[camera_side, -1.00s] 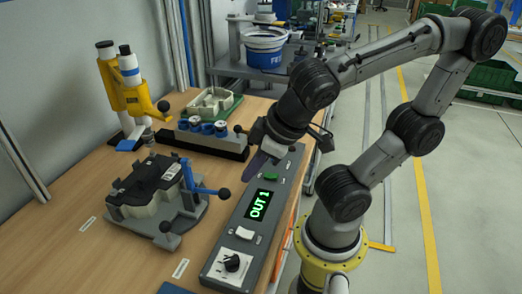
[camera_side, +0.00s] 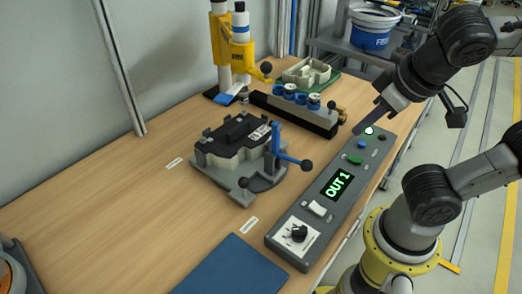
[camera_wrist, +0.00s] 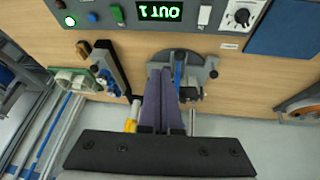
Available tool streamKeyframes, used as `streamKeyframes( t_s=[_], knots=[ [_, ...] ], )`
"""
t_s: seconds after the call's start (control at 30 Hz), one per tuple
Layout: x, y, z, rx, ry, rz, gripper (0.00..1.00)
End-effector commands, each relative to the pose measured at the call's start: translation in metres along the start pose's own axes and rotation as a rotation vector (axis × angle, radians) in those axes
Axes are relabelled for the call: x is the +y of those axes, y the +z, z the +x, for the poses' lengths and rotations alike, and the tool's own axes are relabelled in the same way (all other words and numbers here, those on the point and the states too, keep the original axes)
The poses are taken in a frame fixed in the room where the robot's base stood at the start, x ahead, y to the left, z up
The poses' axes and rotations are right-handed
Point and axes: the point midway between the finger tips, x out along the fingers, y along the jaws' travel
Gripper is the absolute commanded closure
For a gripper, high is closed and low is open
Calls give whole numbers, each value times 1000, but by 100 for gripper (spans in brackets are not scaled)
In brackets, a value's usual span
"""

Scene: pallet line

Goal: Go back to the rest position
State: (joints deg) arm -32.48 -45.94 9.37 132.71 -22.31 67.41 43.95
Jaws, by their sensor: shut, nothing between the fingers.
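My gripper (camera_side: 370,120) is shut and empty, its dark purple fingers pointing down and left over the far end of the grey control panel (camera_side: 285,240). In the side view a lit white lamp (camera_side: 369,130) shows close by the fingers; I cannot tell the exact gap. The panel's display (camera_side: 338,186) reads "OUT 1" in green. In the wrist view the fingers (camera_wrist: 161,72) lie together, with the panel (camera_wrist: 75,8) along the top edge and its lit lamp (camera_wrist: 70,21) at the upper left.
A grey fixture (camera_side: 240,180) holding a dark part, with a blue-handled clamp (camera_side: 279,150), stands left of the panel. Behind are a yellow press (camera_side: 232,55), a block with blue-topped pieces (camera_side: 290,112) and a green tray (camera_side: 318,85). The left bench front is largely clear.

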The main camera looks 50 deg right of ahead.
Motion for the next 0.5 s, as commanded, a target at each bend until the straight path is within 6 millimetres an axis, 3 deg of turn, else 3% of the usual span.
streamKeyframes(
  t_s=[0.2,0.5],
  knots=[
    [20,10,12,-54,8,151,100],
    [19,11,23,-28,-76,130,100]
  ],
)
